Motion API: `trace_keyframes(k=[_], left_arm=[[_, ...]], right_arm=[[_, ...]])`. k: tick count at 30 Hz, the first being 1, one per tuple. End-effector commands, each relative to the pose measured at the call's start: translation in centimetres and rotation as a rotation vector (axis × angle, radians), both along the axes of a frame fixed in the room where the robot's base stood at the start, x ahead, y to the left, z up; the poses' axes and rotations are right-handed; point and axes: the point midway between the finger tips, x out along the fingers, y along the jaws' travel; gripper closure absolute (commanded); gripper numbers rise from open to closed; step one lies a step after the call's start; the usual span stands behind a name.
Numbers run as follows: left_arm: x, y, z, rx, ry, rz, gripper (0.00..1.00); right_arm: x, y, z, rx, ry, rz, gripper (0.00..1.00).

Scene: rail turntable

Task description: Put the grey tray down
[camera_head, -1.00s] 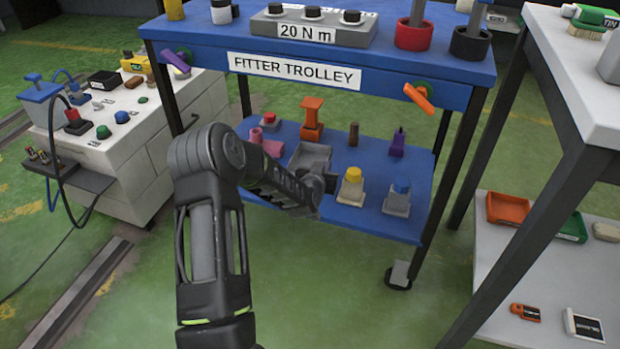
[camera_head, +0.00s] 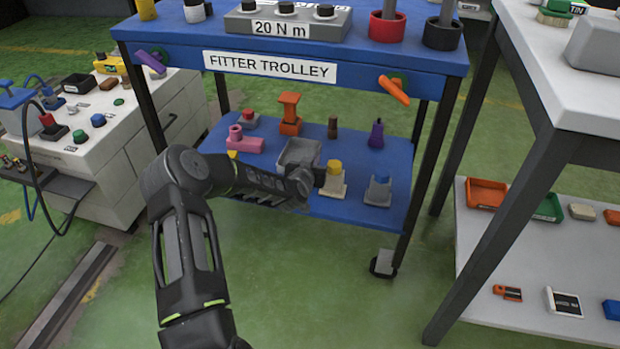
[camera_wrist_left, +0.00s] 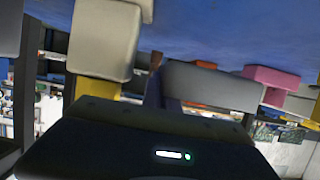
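The grey tray (camera_head: 298,153) is on or just above the blue lower shelf of the trolley in the head view; I cannot tell whether it rests fully there. A grey block-like shape, probably the tray's side, shows in the left wrist view (camera_wrist_left: 210,85). My left gripper (camera_head: 318,177) is at the tray's near right corner, beside the yellow-topped piece (camera_head: 334,168). Its fingers are too small and dark to tell whether they are open or touching the tray. In the left wrist view, the dark gripper body fills the bottom. My right gripper is out of view.
A white bench (camera_head: 575,110) stands at right.

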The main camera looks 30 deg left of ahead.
Motion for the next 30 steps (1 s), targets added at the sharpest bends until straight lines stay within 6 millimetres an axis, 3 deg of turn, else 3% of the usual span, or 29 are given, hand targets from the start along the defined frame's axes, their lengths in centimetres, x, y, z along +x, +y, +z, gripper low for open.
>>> trace_keyframes(k=[3,13,21,30], left_arm=[[0.0,0.1,-1.4,0.0,-0.001,0.001,1.0],[0.0,0.0,-1.6,0.001,-0.002,0.001,1.0],[0.0,0.1,-5.1,0.0,-0.001,0.002,1.0],[0.0,0.0,-5.1,0.002,-0.003,0.0,1.0]], right_arm=[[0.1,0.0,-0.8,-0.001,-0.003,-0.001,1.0],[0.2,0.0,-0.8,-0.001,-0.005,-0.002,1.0],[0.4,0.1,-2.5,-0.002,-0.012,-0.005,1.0],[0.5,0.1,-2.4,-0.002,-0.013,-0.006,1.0]])
